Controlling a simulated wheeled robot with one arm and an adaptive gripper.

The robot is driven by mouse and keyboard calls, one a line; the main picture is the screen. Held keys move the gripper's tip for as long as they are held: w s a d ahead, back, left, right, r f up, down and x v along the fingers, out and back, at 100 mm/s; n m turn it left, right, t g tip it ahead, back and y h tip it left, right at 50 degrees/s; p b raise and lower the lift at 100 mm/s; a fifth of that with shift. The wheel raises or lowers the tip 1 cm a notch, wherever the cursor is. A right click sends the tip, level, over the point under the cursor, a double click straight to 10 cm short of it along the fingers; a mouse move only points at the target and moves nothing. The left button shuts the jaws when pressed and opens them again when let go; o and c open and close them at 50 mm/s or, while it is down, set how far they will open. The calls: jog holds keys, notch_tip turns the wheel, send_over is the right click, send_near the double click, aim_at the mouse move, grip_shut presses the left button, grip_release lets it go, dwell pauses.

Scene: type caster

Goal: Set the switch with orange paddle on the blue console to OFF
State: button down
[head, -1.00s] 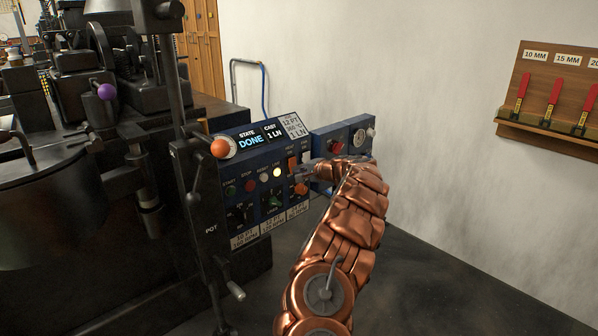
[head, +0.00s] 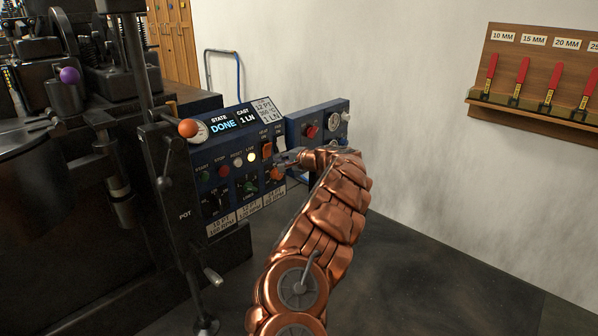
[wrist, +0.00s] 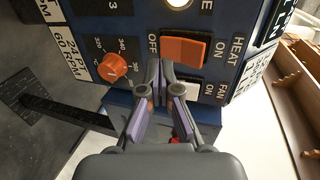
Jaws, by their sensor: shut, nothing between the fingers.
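The blue console (head: 233,190) faces me in the middle of the head view. Its switch with orange paddle (head: 267,149) is at the panel's right side. In the wrist view this paddle (wrist: 184,50) lies between the ON label on the right and the OFF label (wrist: 153,45) on the left, with HEAT beside it. I cannot tell surely which end is pressed in. My gripper (wrist: 162,68) is shut and empty, its tips just below the paddle's OFF end in the picture. Contact cannot be told. In the head view my gripper (head: 277,160) is beside the paddle.
A white FAN switch (wrist: 192,88) sits close to the orange paddle, and an orange knob (wrist: 112,67) is to the left. The display (head: 223,126) reads DONE. A second blue box (head: 318,123) with a red button stands behind. Dark machinery fills the left; floor is clear at right.

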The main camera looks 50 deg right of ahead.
jog(key=s+p, duration=0.2)
jog(key=s, duration=0.8)
jog(key=shift+a+f, duration=0.15)
jog(key=shift+a, duration=0.2)
